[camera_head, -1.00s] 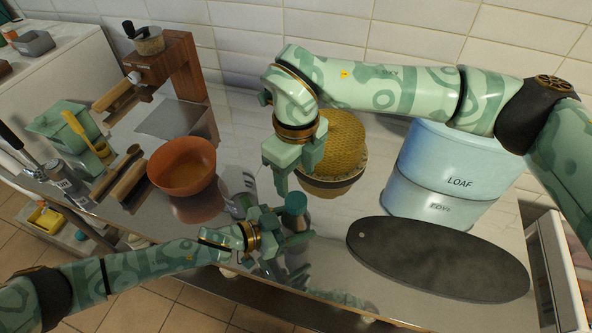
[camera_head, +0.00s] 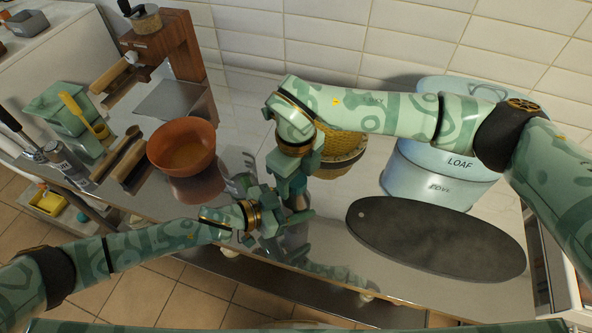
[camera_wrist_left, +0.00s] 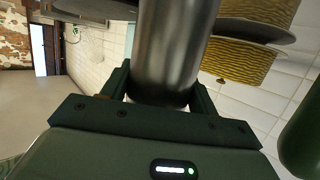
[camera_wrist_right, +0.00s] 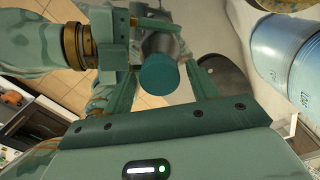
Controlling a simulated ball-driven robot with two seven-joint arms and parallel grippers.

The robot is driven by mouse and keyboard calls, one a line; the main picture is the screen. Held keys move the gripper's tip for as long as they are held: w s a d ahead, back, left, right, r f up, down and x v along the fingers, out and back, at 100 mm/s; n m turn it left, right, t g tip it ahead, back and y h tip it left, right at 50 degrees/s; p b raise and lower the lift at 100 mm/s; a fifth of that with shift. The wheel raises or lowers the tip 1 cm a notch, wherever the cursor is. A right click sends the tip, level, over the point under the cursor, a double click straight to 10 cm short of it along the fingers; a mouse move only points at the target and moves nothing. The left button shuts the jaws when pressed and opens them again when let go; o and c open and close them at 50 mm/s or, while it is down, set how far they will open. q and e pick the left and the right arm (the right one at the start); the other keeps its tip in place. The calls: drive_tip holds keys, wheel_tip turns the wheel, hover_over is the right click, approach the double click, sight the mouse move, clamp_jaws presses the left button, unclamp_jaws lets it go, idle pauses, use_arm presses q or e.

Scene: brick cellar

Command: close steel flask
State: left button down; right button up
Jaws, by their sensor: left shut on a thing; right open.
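The steel flask stands between my grippers. Its shiny cylinder (camera_wrist_left: 175,45) fills the left wrist view. My left gripper (camera_head: 283,217) is shut around its side. A teal cap (camera_wrist_right: 160,73) sits at the flask's top end in the right wrist view; I cannot tell how tightly it is seated. My right gripper (camera_wrist_right: 163,82) is open, with its fingers on either side of the cap. In the head view the right gripper (camera_head: 291,192) is directly above the left one and hides most of the cap.
An orange bowl (camera_head: 181,147) stands left of the grippers. A woven yellow basket (camera_head: 340,143) is just behind the right gripper. A dark oval board (camera_head: 435,238) lies to the right, before a pale blue loaf bin (camera_head: 440,165). A wooden grinder (camera_head: 165,50) stands at back left.

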drive_tip(key=c, duration=1)
drive_tip(key=o, duration=1.2)
drive_tip(key=shift+c, duration=0.2)
wheel_tip(320, 180, up, 12)
